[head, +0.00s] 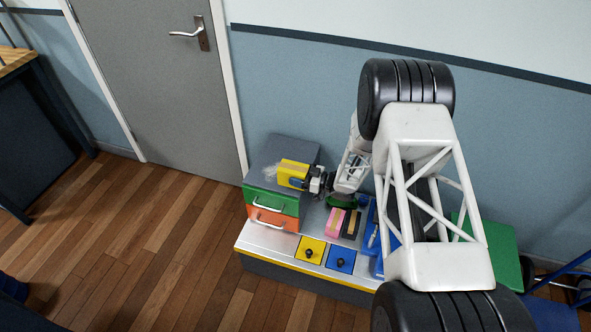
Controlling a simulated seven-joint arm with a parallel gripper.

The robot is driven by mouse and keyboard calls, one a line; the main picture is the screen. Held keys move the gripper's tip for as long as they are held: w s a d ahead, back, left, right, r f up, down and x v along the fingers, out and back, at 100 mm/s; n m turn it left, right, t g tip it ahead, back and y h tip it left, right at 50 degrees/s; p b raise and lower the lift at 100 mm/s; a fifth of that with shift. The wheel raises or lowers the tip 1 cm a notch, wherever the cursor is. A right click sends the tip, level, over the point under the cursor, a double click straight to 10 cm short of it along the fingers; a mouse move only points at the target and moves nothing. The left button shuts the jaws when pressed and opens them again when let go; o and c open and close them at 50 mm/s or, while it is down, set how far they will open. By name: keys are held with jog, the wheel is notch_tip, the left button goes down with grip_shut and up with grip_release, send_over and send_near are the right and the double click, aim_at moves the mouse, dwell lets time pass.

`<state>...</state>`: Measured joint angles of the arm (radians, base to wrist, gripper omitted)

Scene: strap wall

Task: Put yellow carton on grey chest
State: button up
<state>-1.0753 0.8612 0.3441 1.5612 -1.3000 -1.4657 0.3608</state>
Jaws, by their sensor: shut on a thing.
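The yellow carton (294,171) is in my gripper (303,182), which is shut on it. In the head view the carton overlaps the top of the grey chest (265,158). I cannot tell whether the carton touches the chest top or is held a little above it. The chest stands at the left end of a low bench and has a green drawer (271,202) above an orange drawer (272,218), both closed. Something pale and see-through lies at the carton's left side; it is too small to make out.
The low bench (262,237) also holds a pink and a black block (351,224), a dark green round thing (342,202) and blue items at the right. Yellow and blue panels with black knobs are at its front. A wall stands behind. My arm hides part of the bench's right side.

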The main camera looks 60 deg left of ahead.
jog(key=a, duration=0.2)
jog(key=w+a, duration=0.1)
jog(key=a, duration=0.1)
jog(key=w+a, duration=0.1)
jog(key=a, duration=0.1)
jog(key=shift+a+f, duration=0.1)
jog(key=shift+f, duration=0.15)
jog(key=shift+f, duration=1.75)
jog(key=shift+f, duration=0.15)
jog(key=o, duration=1.2)
jog(key=v, duration=1.2)
